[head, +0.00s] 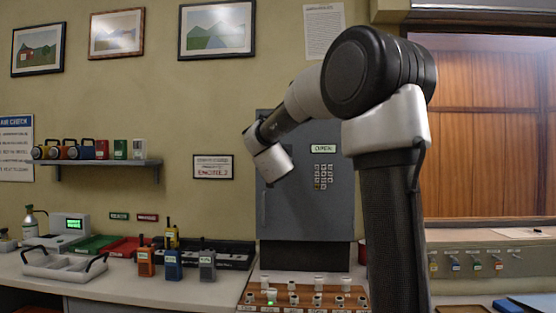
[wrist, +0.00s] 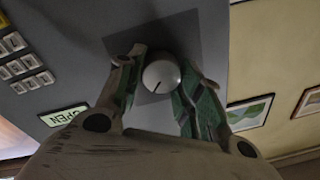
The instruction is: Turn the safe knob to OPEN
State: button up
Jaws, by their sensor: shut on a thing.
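The safe knob (wrist: 161,76) is a round pale knob with a dark pointer line, on the grey safe door in the wrist view. My gripper (wrist: 158,85) has one finger on each side of the knob and is shut on it. The pointer line runs toward the lower left of the knob in that view. The OPEN label (wrist: 64,115) is left of and below the knob there. In the head view the grey safe (head: 335,215) stands against the wall with the OPEN label (head: 323,149) above a keypad (head: 323,176). My arm hides the knob there.
A wooden rack (head: 292,308) with several white-topped pieces stands on the counter before the safe. Several radios (head: 173,265) and a white tray (head: 62,264) are to the left. A shelf (head: 100,162) holds several coloured items.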

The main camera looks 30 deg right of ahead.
jog(key=shift+f+m+h, duration=0.1)
jog(key=shift+m+h, duration=0.05)
jog(key=shift+m, duration=2.25)
jog(key=shift+f+m+h, duration=0.1)
jog(key=shift+m+h, duration=0.05)
jog(key=shift+m, duration=2.25)
jog(key=o, duration=1)
jog(key=shift+o, duration=0.2)
jog(key=v, duration=1.2)
jog(key=shift+a, duration=0.1)
